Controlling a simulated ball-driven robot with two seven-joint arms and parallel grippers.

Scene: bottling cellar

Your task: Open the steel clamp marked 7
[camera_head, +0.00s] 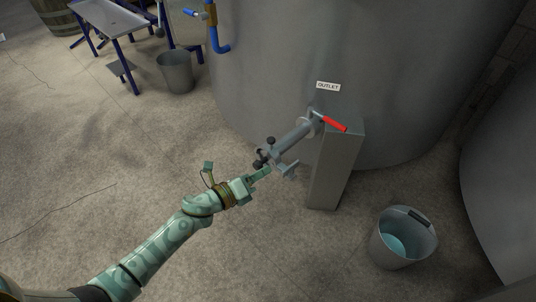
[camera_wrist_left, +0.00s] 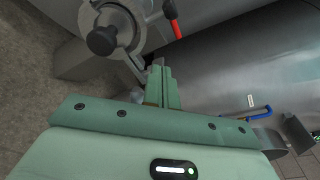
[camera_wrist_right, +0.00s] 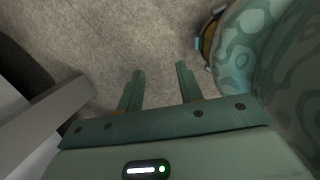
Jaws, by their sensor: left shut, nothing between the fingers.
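A steel clamp (camera_head: 277,158) sits around the free end of the outlet pipe, with dark knobs on it; no number is legible. In the left wrist view the clamp (camera_wrist_left: 124,26) shows close up at the upper left, with a dark round knob (camera_wrist_left: 102,41) facing me. My left gripper (camera_head: 267,169) is shut and empty, its fingertips right beside the clamp. It also shows in the left wrist view (camera_wrist_left: 162,70); whether the fingers touch the clamp I cannot tell. My right gripper (camera_wrist_right: 160,76) is open and empty above bare floor; it is outside the head view.
The outlet pipe (camera_head: 296,136) has a red valve handle (camera_head: 331,121) and stands by a grey post (camera_head: 337,170) before a large tank (camera_head: 350,60). A bucket with bluish liquid (camera_head: 404,238) stands at right. Another bucket (camera_head: 176,71) and blue-legged table (camera_head: 107,17) stand farther back.

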